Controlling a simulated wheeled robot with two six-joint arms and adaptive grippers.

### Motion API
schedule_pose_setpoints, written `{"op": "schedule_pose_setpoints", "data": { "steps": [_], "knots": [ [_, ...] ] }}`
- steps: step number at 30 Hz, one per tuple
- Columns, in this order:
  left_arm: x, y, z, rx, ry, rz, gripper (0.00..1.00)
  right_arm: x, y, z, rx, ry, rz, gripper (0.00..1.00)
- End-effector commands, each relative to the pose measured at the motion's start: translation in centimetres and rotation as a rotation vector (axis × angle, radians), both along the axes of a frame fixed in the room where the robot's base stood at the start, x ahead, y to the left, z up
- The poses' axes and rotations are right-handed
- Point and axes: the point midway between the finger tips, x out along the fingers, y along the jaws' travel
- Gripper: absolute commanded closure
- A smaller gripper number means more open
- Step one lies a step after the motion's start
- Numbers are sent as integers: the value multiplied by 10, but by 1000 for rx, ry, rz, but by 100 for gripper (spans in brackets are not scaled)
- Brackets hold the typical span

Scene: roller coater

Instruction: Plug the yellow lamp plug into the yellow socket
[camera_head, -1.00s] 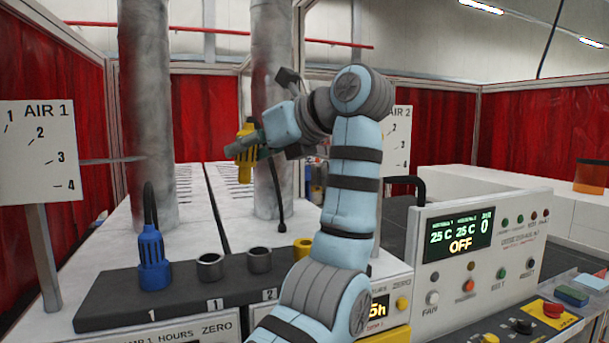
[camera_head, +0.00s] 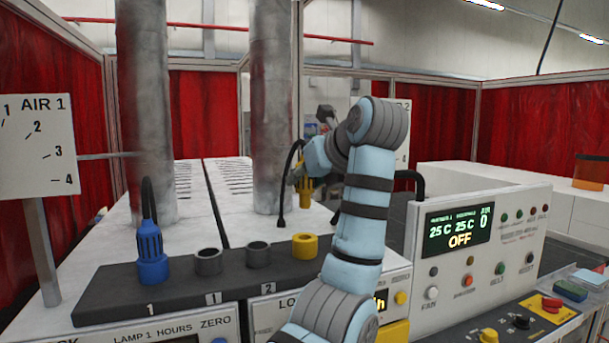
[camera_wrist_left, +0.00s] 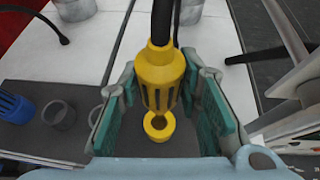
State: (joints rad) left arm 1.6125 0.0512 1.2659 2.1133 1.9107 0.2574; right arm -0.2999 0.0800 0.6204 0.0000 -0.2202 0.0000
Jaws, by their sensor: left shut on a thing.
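The yellow lamp plug (camera_head: 306,190) hangs upright in my left gripper (camera_head: 303,177), with its black cable rising from the top. It is above the yellow socket (camera_head: 305,245) and apart from it in the head view. In the left wrist view the yellow plug (camera_wrist_left: 160,76) sits between the teal finger pads, and the yellow socket (camera_wrist_left: 159,127) shows just beyond its lower end. The jaws are shut on the plug, though my arm partly hides them in the head view. My right gripper is not in view.
A blue plug (camera_head: 151,252) stands at the left of the dark socket strip (camera_head: 180,291). Two grey sockets (camera_head: 208,261) (camera_head: 258,254) lie between it and the yellow one. Tall metal ducts (camera_head: 270,110) rise behind. The control panel (camera_head: 480,250) stands to the right.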

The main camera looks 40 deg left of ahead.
Motion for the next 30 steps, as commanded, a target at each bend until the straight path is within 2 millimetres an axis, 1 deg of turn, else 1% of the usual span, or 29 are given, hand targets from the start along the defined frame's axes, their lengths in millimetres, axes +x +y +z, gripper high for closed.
{"op": "schedule_pose_setpoints", "data": {
  "steps": [1,3,6,9,12,30],
  "knots": [
    [0,0,-15,0,0,0,100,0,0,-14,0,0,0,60],
    [0,0,-26,0,0,1,100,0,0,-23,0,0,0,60],
    [0,0,-39,1,1,0,100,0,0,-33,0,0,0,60],
    [0,0,-47,0,0,1,100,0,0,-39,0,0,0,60],
    [0,0,-50,0,0,1,100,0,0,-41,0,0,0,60],
    [0,0,-47,1,0,1,100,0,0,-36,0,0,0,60]
  ]
}}
